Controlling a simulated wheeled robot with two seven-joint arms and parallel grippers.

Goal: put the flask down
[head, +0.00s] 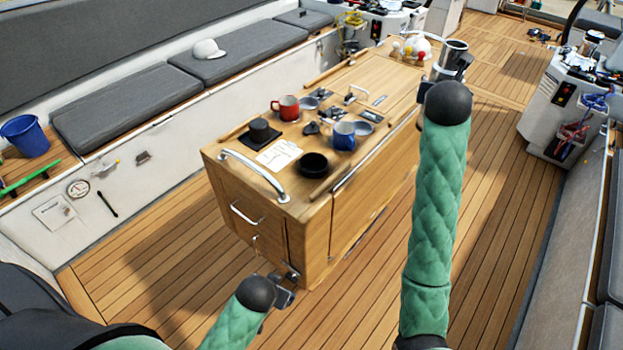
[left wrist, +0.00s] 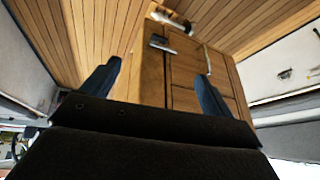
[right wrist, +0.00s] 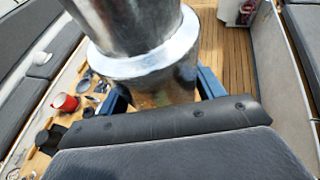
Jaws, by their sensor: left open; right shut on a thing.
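The flask (head: 454,57) is a shiny steel cylinder, held upright by my right gripper (head: 446,75) beyond the far right part of the wooden cockpit table (head: 353,190). In the right wrist view the flask (right wrist: 140,45) fills the top middle, between the two blue fingers, its lower end hidden by the gripper body. In the head view my arm hides part of the gripper. My left gripper (head: 283,290) is low, in front of the table's near end, open and empty. The left wrist view shows its spread blue fingers (left wrist: 155,88) with the table's cabinet front beyond.
On the table top are a red mug (head: 288,107), a blue mug (head: 344,136), a black bowl (head: 314,164), a black lidded pot (head: 262,131), a paper (head: 278,155) and small metal dishes. A metal rail (head: 250,170) edges its near end. The far table top looks clearer.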

